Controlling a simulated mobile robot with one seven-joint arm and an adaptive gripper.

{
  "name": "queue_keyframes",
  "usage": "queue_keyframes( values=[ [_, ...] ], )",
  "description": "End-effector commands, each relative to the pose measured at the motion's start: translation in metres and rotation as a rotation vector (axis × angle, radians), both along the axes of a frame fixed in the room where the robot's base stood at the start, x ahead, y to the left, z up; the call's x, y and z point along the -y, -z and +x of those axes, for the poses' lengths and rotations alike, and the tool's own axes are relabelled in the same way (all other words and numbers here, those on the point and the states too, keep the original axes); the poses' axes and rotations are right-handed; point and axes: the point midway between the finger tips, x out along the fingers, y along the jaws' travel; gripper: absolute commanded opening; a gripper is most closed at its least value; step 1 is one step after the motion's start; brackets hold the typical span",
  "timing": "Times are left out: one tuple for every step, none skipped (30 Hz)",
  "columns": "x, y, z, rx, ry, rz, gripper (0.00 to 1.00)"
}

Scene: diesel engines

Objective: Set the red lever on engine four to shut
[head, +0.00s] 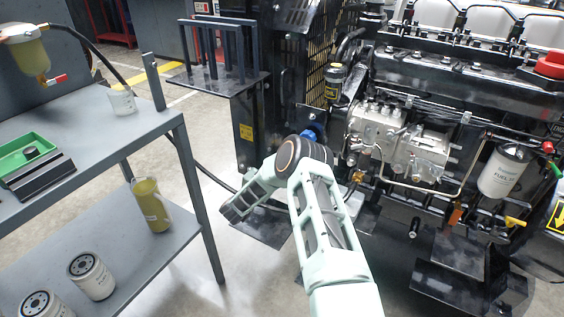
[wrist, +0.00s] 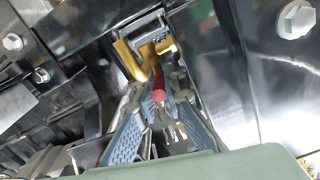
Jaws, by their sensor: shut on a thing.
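In the wrist view, my gripper (wrist: 160,93) reaches into a narrow gap between dark, shiny metal parts. The gripper is shut on this lever. The lever's base and its exact angle are hidden. In the head view, a diesel engine (head: 440,78) fills the right side, and my arm reaches toward its left end. The fingers and the held lever cannot be made out there.
A yellow part (wrist: 131,58) and a dark bracket (wrist: 152,30) lie just beyond the fingertips. A grey workbench (head: 95,140) with filters on its lower shelf stands at left. A black stand (head: 225,85) and a white fuel filter (head: 503,172) are near the engine.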

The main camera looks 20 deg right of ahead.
Motion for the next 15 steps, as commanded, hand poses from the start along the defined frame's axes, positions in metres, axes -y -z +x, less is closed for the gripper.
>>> queue_keyframes(
  values=[
    [0.0001,-0.0007,0.0004,0.002,-0.001,0.000,0.00],
    [0.0002,-0.0007,0.0005,0.002,-0.001,0.000,0.00],
    [0.0002,-0.0008,0.0004,0.002,-0.001,0.000,0.13],
    [0.0001,-0.0008,0.0005,0.002,-0.002,0.000,0.16],
    [0.0002,-0.0007,0.0005,0.002,-0.001,0.000,0.20],
    [0.0002,-0.0007,0.0005,0.002,-0.001,0.000,0.24],
    [0.0002,-0.0007,0.0005,0.002,-0.002,0.000,0.27],
    [0.0002,-0.0007,0.0006,0.002,-0.002,0.000,0.27],
    [0.0001,-0.0007,0.0007,0.002,-0.002,0.000,0.27],
    [-0.0001,-0.0007,0.0008,0.002,-0.003,-0.001,0.27],
    [-0.0002,-0.0008,0.0009,0.002,-0.003,-0.001,0.27],
    [-0.0003,-0.0009,0.0011,0.003,-0.003,0.000,0.27],
    [-0.0004,-0.0010,0.0012,0.003,-0.004,0.000,0.27],
    [-0.0005,-0.0011,0.0013,0.003,-0.004,0.000,0.27],
    [-0.0005,-0.0012,0.0014,0.002,-0.005,0.000,0.27]
  ],
)
